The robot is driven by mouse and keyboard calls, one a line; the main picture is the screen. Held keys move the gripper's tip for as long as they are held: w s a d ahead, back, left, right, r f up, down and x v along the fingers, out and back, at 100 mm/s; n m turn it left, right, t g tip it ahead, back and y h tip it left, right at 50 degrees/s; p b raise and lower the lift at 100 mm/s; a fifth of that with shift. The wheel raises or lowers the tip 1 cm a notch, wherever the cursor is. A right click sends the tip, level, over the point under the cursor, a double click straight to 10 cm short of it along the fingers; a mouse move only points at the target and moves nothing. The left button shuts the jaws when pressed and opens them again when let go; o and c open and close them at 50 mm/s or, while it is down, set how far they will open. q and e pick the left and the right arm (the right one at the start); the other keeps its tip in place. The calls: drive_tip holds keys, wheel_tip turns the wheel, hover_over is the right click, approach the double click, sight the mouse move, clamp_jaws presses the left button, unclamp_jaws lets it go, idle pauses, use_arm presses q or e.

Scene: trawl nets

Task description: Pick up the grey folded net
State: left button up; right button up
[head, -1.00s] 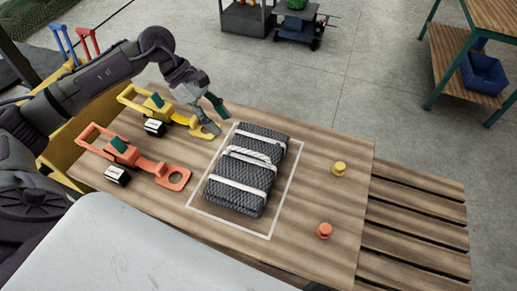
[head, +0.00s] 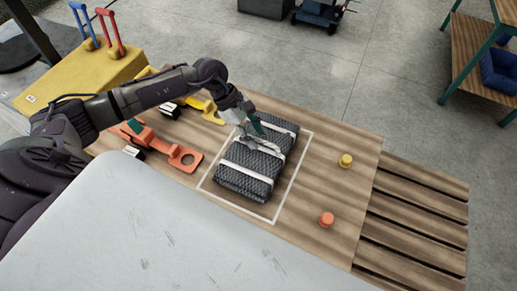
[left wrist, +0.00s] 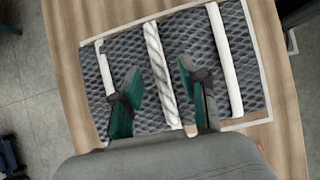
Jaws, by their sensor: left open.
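The grey folded net (head: 244,178) is a dark mesh bundle with white bands, lying flat inside a white outline on the wooden table (head: 310,236). My left gripper (head: 250,134) is open over its middle and hides part of it. In the left wrist view the two green-tipped fingers (left wrist: 158,70) point at the net (left wrist: 196,28), one on each side of the twisted white rope (left wrist: 160,75) across its middle. Nothing is held between them. I cannot tell whether the fingertips touch the mesh. My right gripper is not in view.
An orange tool (head: 168,148) and a yellow tool (head: 208,114) lie left of the net, partly behind my arm. A yellow knob (head: 345,160) and an orange knob (head: 327,219) stand to its right. The tabletop between net and knobs is clear.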

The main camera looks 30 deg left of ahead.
use_arm(q)
drive_tip(key=shift+x, duration=1.1)
clamp_jaws()
drive_tip(key=shift+w+r, duration=0.15)
